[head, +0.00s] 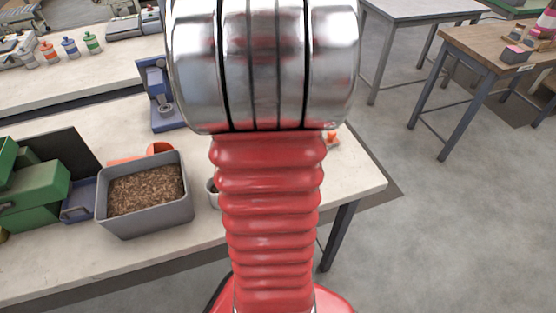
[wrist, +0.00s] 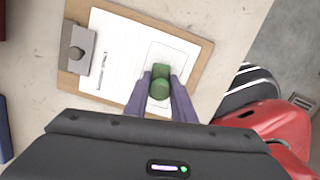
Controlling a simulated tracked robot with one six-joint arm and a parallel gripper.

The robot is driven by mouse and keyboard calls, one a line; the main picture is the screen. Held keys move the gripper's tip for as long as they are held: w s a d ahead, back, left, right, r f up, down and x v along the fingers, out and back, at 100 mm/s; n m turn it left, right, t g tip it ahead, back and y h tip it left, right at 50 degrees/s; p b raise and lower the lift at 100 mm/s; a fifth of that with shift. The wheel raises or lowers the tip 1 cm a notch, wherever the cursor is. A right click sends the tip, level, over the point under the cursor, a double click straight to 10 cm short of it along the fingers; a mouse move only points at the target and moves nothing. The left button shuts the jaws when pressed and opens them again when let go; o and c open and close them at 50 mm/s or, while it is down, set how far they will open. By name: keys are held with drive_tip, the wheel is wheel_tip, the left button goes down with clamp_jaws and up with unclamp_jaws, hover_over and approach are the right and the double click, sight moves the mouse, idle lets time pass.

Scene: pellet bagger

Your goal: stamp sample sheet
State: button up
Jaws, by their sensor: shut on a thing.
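In the wrist view, a brown clipboard (wrist: 72,82) lies on the pale table with a white sheet (wrist: 122,50) under its metal clip (wrist: 78,50). A printed box outline shows on the right part of the sheet. My gripper (wrist: 160,92) is shut on a green stamp (wrist: 160,72), one purple finger on each side of it. The stamp is over the box area of the sheet; I cannot tell whether it touches the paper. In the head view, my own arm hides the gripper, the stamp and the clipboard.
In the head view, a grey bin of brown pellets (head: 148,225) stands on the bench, with a green machine (head: 35,190) at its left. A blue device (head: 160,95) stands behind. A small orange thing (head: 332,137) lies near the bench's right end. Open floor is at right.

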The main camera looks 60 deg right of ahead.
drive_tip(key=shift+f, duration=0.45)
idle(1.3)
drive_tip(key=shift+r, duration=3.5)
